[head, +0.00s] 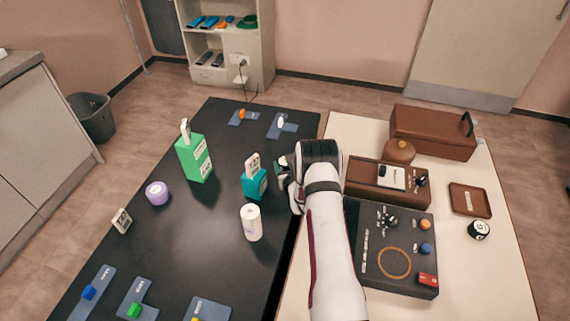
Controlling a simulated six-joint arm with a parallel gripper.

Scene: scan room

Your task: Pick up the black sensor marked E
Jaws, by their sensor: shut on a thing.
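My gripper (284,179) is at the left end of my arm, over the right part of the black table, just right of the teal bottle. It is shut on a small dark thing, mostly hidden by the gripper and wrist; no mark on it is readable. A black round object (479,230) with a white label stands on the pale table at the far right; its letter is too small to read surely. No letter E can be made out.
The pale table holds a black control panel (370,275), brown cases (432,132) and brown tray (470,200).

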